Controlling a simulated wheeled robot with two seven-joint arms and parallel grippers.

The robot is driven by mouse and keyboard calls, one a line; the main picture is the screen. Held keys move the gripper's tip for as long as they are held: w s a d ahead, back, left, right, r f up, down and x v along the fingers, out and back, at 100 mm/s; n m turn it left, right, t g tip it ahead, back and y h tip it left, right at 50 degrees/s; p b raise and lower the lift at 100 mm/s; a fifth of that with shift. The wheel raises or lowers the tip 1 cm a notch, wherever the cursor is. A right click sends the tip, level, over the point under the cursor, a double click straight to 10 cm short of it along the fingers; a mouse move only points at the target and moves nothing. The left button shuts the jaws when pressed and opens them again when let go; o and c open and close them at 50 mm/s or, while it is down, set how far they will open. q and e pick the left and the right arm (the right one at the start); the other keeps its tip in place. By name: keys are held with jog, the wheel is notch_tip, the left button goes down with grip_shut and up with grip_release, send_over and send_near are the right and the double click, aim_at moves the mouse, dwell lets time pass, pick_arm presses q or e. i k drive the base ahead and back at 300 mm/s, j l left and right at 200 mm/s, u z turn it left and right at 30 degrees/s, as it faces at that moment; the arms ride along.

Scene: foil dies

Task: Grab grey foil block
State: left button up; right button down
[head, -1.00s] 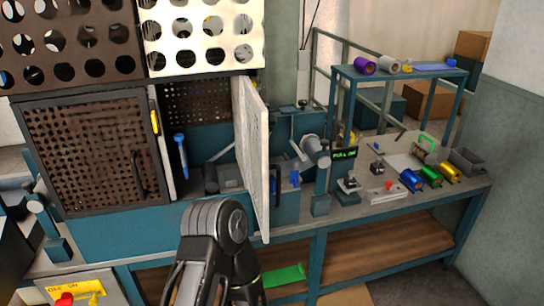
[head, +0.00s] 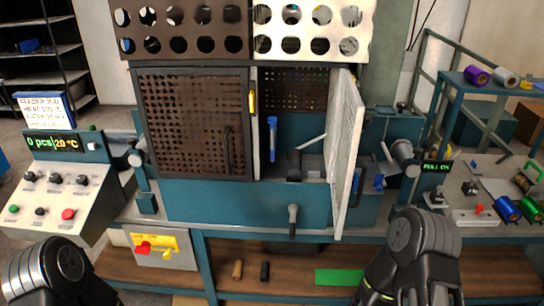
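I cannot tell for sure which thing is the grey foil block. A small dark grey block (head: 469,188) stands on the bench at the right in the head view. A grey block-like part (head: 313,166) shows inside the open machine bay, partly behind the white perforated door. A grey foil roll (head: 505,77) lies on the blue rack at the upper right, beside a purple roll (head: 477,75). Black links of both my arms show at the bottom edge, left and right of centre. Neither gripper's fingertips are visible, and I see nothing held.
The open white perforated door (head: 347,150) juts out at the machine's right side. Blue (head: 506,209) and green (head: 533,208) foil rolls lie on the right bench. A control panel (head: 62,190) stands at left. The lower shelf (head: 210,280) holds two small dowel-like pieces and a green sheet.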

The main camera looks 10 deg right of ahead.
aim_at(314, 168)
jog(key=i+l, duration=0.1)
jog(key=l, duration=0.45)
jog(key=l+u, duration=0.1)
jog(key=l, duration=0.45)
jog(key=i+l, duration=0.15)
jog(key=l, duration=0.45)
jog(key=i+j+z, duration=0.1)
jog(key=j+z, duration=0.15)
jog(key=j, duration=0.3)
jog(key=j+z, duration=0.2)
jog(key=j, duration=0.35)
jog(key=j+z, duration=0.25)
jog(key=z, duration=0.15)
jog(key=k+j+z, duration=0.1)
jog(key=j+z, duration=0.15)
jog(key=z, duration=0.15)
